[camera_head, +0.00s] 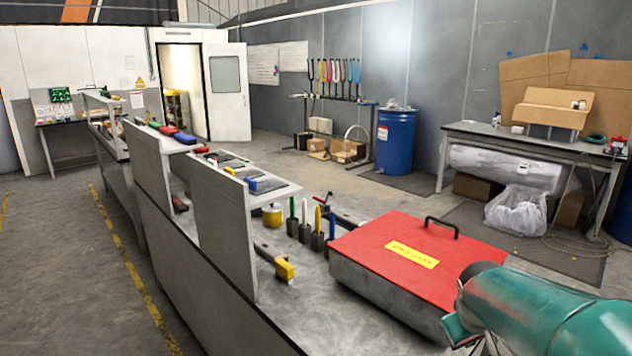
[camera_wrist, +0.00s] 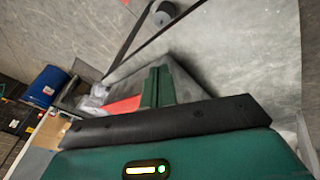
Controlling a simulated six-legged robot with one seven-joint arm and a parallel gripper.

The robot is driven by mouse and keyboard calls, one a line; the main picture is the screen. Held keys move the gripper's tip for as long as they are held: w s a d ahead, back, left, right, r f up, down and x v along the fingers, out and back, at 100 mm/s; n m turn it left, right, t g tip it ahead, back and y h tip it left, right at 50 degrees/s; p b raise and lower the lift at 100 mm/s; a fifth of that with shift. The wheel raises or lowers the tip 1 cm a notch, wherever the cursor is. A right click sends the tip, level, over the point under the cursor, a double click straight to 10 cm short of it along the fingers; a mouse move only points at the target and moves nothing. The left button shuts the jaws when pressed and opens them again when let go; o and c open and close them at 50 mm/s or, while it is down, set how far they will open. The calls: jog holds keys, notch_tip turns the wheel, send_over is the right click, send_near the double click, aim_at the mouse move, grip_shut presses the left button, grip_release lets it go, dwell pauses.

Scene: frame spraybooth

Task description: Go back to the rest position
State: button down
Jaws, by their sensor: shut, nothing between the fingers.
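My arm (camera_head: 545,312) shows in teal at the lower right of the head view, in front of the right end of a red-lidded box. In the wrist view my gripper (camera_wrist: 157,88) shows as green fingers close together beyond a dark bar, shut with nothing between them. The red-lidded box (camera_head: 395,250) stands on the grey workbench (camera_head: 285,305); it has a black handle and a yellow label. A red patch also shows beside the fingers in the wrist view.
Tools in upright holders (camera_head: 311,232) and a yellow-ended tool (camera_head: 283,268) stand or lie left of the box. A blue drum (camera_head: 394,142) and a side table (camera_head: 480,137) stand behind. Open floor (camera_head: 70,270) lies left of the bench.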

jog(key=s+a+r+m+t+y, duration=0.1)
jog(key=s+a+r+m+y, duration=0.1)
jog(key=s+a, duration=1.2)
notch_tip(320, 180, up, 3)
jog(key=shift+s+a+f+y, duration=0.15)
jog(key=shift+s+a+y, duration=0.3)
jog(key=shift+s, duration=0.65)
